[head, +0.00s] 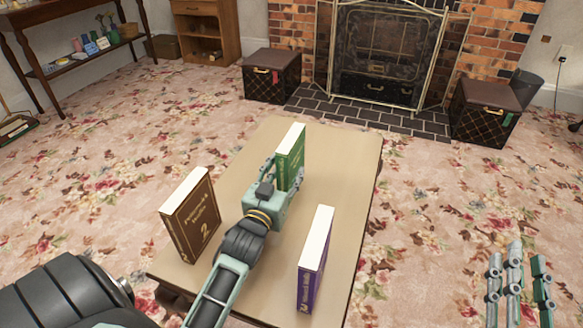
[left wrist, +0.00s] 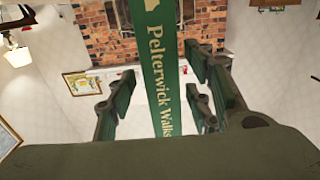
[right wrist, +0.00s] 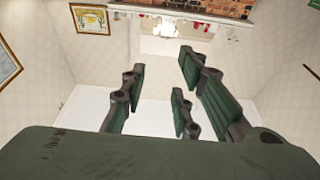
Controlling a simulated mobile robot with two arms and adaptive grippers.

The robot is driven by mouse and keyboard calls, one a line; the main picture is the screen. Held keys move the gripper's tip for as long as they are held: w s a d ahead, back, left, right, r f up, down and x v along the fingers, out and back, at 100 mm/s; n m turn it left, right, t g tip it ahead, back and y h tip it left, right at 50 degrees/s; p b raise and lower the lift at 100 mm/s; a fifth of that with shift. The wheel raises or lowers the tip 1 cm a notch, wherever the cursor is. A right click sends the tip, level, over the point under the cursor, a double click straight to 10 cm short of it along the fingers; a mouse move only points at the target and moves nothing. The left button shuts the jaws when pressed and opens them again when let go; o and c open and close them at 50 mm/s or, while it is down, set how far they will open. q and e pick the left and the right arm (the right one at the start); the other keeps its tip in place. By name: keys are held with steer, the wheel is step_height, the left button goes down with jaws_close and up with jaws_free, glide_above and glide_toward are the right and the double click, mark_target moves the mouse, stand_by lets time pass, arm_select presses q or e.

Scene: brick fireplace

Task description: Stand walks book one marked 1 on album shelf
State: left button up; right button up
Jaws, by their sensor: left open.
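A green book (head: 290,158) stands upright on the low table (head: 345,165). In the left wrist view its spine (left wrist: 160,75) reads "Pelterwick Walks"; no number is visible. My left gripper (head: 281,178) is open with its fingers on either side of this book; I cannot tell whether they touch it. A brown book (head: 192,215) marked 2 stands at the table's left edge. My right gripper (head: 517,262) is open and empty, right of the table. I cannot pick out the album shelf.
A wooden cabinet (head: 207,30) and a dark side table (head: 75,70) with small items stand at the back left. Two dark chests (head: 272,78) (head: 485,112) flank the fireplace (head: 385,55). A book holder (head: 15,130) lies at the far left. Open carpet surrounds the low table.

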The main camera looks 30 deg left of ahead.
arm_select(q)
steer(key=x, duration=0.1)
steer(key=b+x, duration=0.1)
steer(key=x, duration=0.2)
steer(key=shift+w+a+r+b, duration=0.2)
steer(key=shift+w+r+b, duration=0.1)
steer(key=shift+r+b, duration=0.1)
steer(key=shift+w+a, duration=0.1)
steer(key=shift+w, duration=0.15)
arm_select(e)
steer(key=s+r+t+y, duration=0.1)
steer(key=s+r+t, duration=0.3)
steer(key=r, duration=0.4)
steer(key=shift+s+t+y, duration=0.2)
steer(key=shift+t+y, duration=0.2)
steer(key=shift+t, duration=0.1)
arm_select(q)
steer(key=shift+c, duration=0.5)
jaws_close()
steer(key=shift+r, duration=0.15)
arm_select(e)
steer(key=shift+w, duration=0.1)
